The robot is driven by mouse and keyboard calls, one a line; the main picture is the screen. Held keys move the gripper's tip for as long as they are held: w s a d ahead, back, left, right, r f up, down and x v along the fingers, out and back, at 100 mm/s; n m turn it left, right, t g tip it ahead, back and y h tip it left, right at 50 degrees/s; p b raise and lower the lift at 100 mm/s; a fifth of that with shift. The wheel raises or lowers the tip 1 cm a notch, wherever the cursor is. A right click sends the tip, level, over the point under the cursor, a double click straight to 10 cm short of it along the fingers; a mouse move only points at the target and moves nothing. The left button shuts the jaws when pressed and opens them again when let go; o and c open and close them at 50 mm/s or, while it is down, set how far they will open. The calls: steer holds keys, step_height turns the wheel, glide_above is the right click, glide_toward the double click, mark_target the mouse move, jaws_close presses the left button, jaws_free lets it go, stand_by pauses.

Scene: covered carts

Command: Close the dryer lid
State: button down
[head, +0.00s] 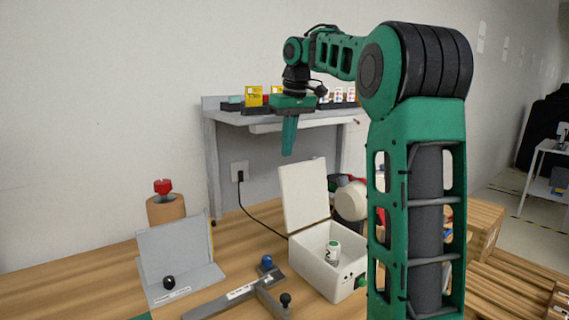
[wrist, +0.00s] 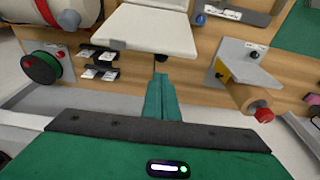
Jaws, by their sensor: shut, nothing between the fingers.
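The dryer is a white box (head: 315,275) on the wooden bench in the head view. Its white lid (head: 304,195) stands raised at the back edge, tilted slightly back. In the wrist view, the lid (wrist: 150,32) lies at the top, beyond the fingertips of my gripper (wrist: 161,78). The inside of the box is hidden in that view.
A grey shelf (head: 222,113) with small boxes stands behind the lid. A grey angled plate (head: 178,250), a red-topped wooden cylinder (head: 165,205) and a grey bar fixture (head: 245,292) stand left of the box. A black cable runs behind the box to a wall socket (head: 239,171).

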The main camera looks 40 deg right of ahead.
steer(key=shift+w+f, duration=0.25)
steer(key=shift+f, duration=1)
steer(key=shift+w+f, duration=0.2)
steer(key=shift+f, duration=1)
